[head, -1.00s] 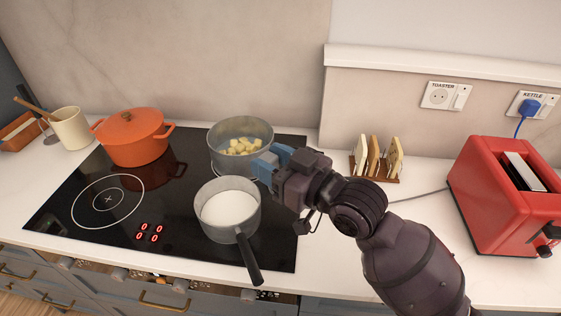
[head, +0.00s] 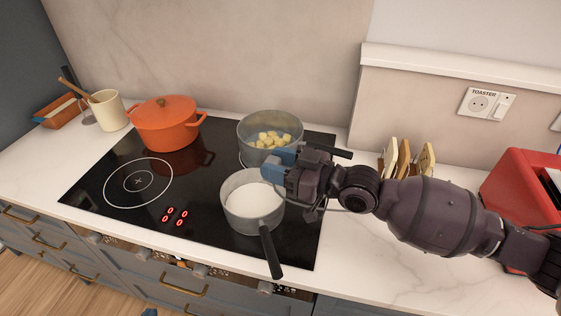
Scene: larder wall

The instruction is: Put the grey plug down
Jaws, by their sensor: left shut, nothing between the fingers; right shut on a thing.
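My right gripper (head: 273,167) reaches in from the right and is shut, its blue fingers over the hob between the two saucepans. The grey plug cannot be made out; the fingers hide what they hold. A thin grey cable (head: 340,211) hangs in a curve under the wrist. My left gripper (head: 149,312) shows only as a small blue tip at the bottom edge, in front of the drawers. The TOASTER socket (head: 479,102) on the wall is empty.
A saucepan of white liquid (head: 252,203) and a pan of yellowish chunks (head: 268,137) stand on the black hob (head: 105,206), with an orange casserole (head: 165,125) behind. A toast rack (head: 405,160) and red toaster (head: 517,184) are right. The front right worktop (head: 390,260) is clear.

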